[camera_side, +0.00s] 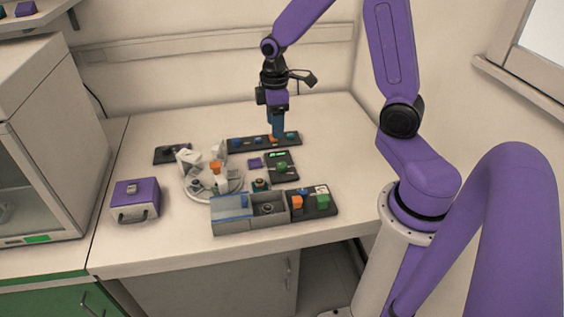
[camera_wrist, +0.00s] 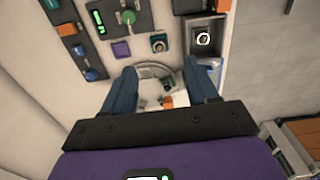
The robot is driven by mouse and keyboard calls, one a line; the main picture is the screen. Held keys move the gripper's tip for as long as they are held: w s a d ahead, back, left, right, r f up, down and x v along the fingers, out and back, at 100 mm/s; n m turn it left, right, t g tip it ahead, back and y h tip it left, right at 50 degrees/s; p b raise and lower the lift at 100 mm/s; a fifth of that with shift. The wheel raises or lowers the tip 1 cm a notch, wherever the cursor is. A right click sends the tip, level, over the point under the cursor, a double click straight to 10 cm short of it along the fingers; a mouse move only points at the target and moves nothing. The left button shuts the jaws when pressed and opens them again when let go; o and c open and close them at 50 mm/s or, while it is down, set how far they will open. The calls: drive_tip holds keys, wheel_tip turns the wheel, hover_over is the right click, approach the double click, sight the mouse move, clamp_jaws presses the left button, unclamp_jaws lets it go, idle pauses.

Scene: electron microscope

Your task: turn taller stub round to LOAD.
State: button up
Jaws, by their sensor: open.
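A round pale turntable (camera_side: 233,187) stands mid-bench in the side view, with small stub-like pieces and pale upright parts on it. An orange-topped piece (camera_side: 215,168) sits near its middle. I cannot tell which stub is taller, and I cannot read a LOAD mark. My gripper (camera_side: 276,133) is open and points down near the dark strip of knobs, behind and right of the turntable. In the wrist view the turntable (camera_wrist: 155,71) shows partly between the blue fingers of my open gripper (camera_wrist: 163,78), with its near side hidden. Nothing is held.
The dark strip (camera_side: 250,141) carries coloured knobs. A green-screened panel (camera_side: 280,165), a purple square (camera_side: 254,162), a grey bin (camera_side: 233,226) and a tray with orange and green blocks (camera_side: 312,211) surround the turntable. A purple box (camera_side: 135,198) stands left. The bench's right side is clear.

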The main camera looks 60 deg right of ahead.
hover_over(282, 164)
wheel_tip(282, 164, down, 3)
drive_tip(key=shift+m, duration=0.4)
wheel_tip(282, 164, down, 17)
drive_tip(key=shift+f, duration=0.1)
drive_tip(key=shift+c, duration=0.3)
drive_tip(key=c, duration=1)
